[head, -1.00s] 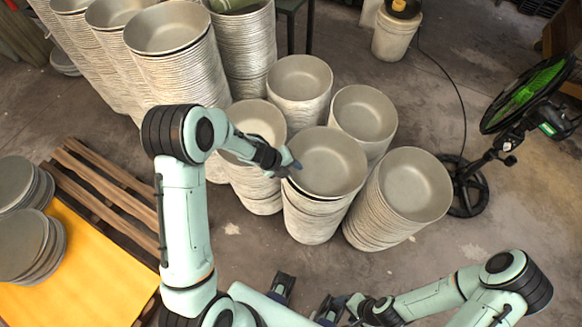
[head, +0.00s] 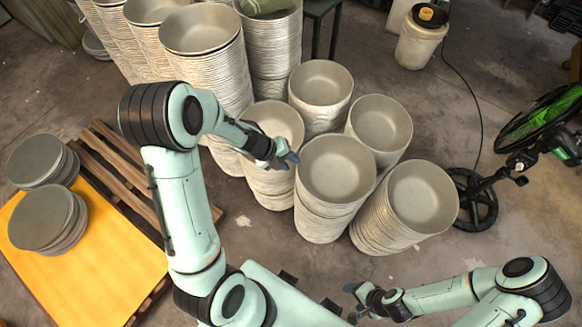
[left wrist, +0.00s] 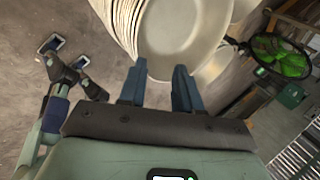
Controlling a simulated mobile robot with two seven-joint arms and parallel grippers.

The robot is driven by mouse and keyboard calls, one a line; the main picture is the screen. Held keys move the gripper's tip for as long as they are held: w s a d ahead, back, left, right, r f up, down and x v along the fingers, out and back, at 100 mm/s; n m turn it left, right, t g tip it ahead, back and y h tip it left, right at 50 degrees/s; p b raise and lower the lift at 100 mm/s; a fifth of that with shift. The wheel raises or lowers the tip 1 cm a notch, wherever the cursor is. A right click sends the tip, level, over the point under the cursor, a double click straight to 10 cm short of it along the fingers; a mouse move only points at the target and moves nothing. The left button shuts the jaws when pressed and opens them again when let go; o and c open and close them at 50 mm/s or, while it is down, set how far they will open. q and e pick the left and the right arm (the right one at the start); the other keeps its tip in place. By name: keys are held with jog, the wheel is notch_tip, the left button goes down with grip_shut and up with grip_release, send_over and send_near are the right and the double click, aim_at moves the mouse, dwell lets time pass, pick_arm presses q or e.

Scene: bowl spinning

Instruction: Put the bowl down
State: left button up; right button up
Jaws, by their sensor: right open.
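A grey-beige bowl (head: 337,172) sits upright on top of the front middle stack of bowls. My left gripper (head: 291,158) is at its left rim, with its fingertips right at the edge in the head view. My right gripper (head: 350,301) is open and empty at the lower right, away from the stacks.
More bowl stacks stand close behind (head: 321,83) and to the right (head: 424,195). A tall stack (head: 201,32) stands at the back left. Grey discs lie on a yellow-topped pallet (head: 105,262). A black-and-green fan (head: 545,125) stands right.

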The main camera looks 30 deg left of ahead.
pick_arm(q)
jog(key=s+d+f+n+g, duration=0.1)
jog(key=s+d+f+n, duration=0.25)
jog(key=f+n, duration=0.35)
jog(key=s+d+f+n+g, duration=0.1)
jog(key=s+d+f+n, duration=0.2)
jog(key=d+f+n, duration=0.35)
jog(key=s+d+f+n+g, duration=0.1)
jog(key=s+f+n+g, duration=0.1)
jog(key=s+n, duration=0.5)
jog(key=s+d+f+n+g, duration=0.1)
jog(key=s+f+n, duration=0.3)
jog(key=n, duration=0.5)
jog(key=s+d, duration=0.1)
jog(key=s, duration=0.1)
jog(key=shift+s+f+g+y, duration=0.3)
jog(key=shift+s+f+g, duration=0.1)
pick_arm(e)
jog(key=c, duration=0.4)
pick_arm(q)
jog(key=shift+a, duration=0.1)
pick_arm(e)
jog(key=shift+c, duration=0.2)
